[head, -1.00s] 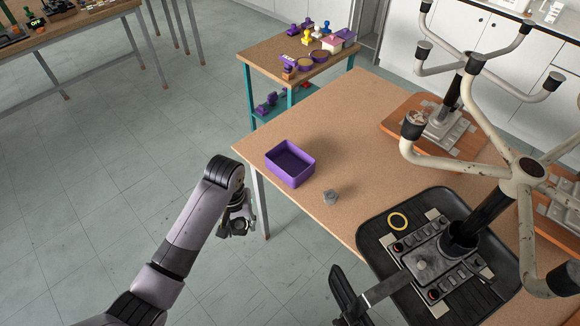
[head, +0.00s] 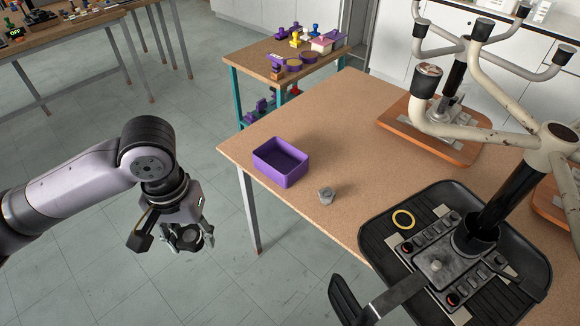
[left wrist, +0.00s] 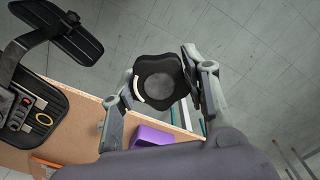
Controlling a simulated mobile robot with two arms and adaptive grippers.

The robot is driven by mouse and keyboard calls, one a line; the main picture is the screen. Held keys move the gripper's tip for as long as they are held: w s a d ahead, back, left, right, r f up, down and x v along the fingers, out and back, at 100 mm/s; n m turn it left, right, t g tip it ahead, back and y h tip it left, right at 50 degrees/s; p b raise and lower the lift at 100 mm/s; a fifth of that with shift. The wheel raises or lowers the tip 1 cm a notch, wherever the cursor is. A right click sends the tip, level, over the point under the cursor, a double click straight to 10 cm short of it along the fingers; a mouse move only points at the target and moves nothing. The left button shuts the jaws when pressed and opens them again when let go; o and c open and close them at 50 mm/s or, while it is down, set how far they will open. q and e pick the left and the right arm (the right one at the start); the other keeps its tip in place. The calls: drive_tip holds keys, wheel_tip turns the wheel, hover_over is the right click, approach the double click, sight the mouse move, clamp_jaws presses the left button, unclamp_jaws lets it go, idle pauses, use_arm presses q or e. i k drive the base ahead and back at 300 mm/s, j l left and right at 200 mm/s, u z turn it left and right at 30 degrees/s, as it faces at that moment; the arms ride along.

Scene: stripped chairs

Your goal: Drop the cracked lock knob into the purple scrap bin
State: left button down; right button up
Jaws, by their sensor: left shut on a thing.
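My left gripper (head: 190,240) is shut on a black lobed knob (left wrist: 161,84) with a grey round middle and a pale crescent mark on one edge, which I take as the cracked lock knob. In the head view it hangs over the floor, left of the workbench. The open purple scrap bin (head: 261,166) stands on the workbench near its left edge, to the right of and beyond the gripper, and looks empty. A purple corner of it (left wrist: 155,136) shows low in the left wrist view. My right gripper is not in view.
A small grey part (head: 327,195) lies on the workbench (head: 345,150) right of the bin. A black upturned seat (head: 525,260) with a control panel, a yellow ring (head: 403,219) and a pale chair base stand further right. A small side table (head: 262,65) is behind.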

sight(281, 161)
drive_tip(key=i+j+z, duration=0.2)
drive_tip(key=z, duration=0.2)
drive_tip(key=i+j+z, duration=0.15)
drive_tip(key=z, duration=0.2)
drive_tip(key=i+j+z, duration=0.1)
drive_tip(key=j+z, duration=0.3)
